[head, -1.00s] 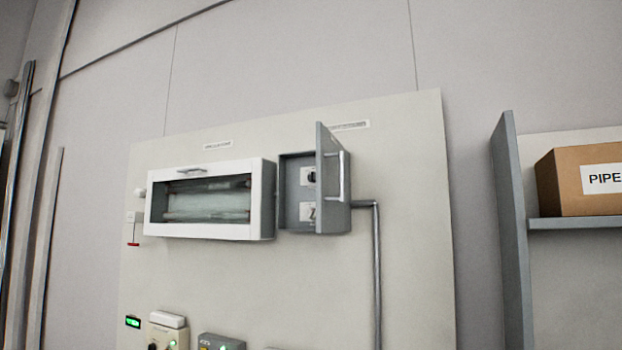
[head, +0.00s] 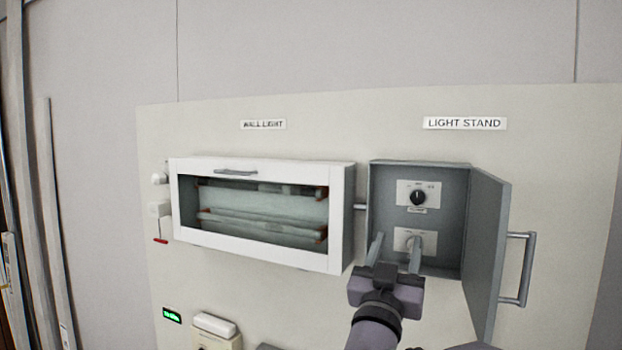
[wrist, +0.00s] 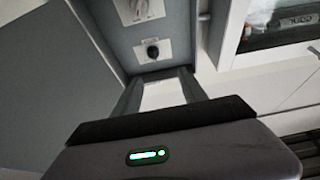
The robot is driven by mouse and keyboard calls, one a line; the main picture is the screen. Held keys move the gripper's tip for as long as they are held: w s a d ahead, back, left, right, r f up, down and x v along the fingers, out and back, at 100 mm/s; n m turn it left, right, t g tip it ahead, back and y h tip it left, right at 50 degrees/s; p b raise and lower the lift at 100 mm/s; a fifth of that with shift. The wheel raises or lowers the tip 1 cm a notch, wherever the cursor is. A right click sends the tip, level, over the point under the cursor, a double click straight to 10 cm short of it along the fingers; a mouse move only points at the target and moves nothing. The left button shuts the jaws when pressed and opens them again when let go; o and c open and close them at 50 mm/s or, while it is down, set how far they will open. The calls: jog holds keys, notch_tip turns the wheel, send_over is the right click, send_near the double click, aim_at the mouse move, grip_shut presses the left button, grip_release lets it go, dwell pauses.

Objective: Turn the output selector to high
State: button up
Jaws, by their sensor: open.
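An open grey cabinet (head: 440,172) under the "LIGHT STAND" label holds two controls. The upper one is a round black knob (head: 418,197) on a white plate; it also shows in the wrist view (wrist: 152,51). Below it is a grey handle or knob on a second white plate (head: 402,236), partly covered by my gripper; it also shows at the top of the wrist view (wrist: 140,8). The plate lettering is too small to read, so I cannot tell which is the output selector. My gripper (head: 396,247) is open and empty, its fingers before the lower plate; contact is unclear.
The cabinet door (head: 486,250) stands open on the right, its bar handle (head: 526,270) sticking out. The white-framed "WALL LIGHT" case (head: 262,213) is close on the left. A white-topped box (head: 214,325) sits lower down. The panel above is clear.

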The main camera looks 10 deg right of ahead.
jog(key=d+r+p, duration=0.2)
jog(key=d+r, duration=0.1)
jog(key=d, duration=0.1)
jog(key=p, duration=0.4)
send_near(416, 196)
jog(key=x, duration=0.5)
jog(key=shift+a+r, duration=0.1)
jog(key=shift+a, duration=0.05)
jog(key=shift+w+d+r+p, duration=0.4)
jog(key=shift+w+d, duration=0.15)
jog(key=shift+d, duration=0.05)
jog(key=shift+w+d+r+p, duration=0.4)
jog(key=shift+w+d, duration=0.1)
jog(key=shift+d, duration=0.15)
jog(key=shift+w+f, duration=0.1)
jog(key=shift+w, duration=0.45)
jog(key=shift+s, duration=0.2)
jog(key=shift+c, duration=1.3)
grip_shut()
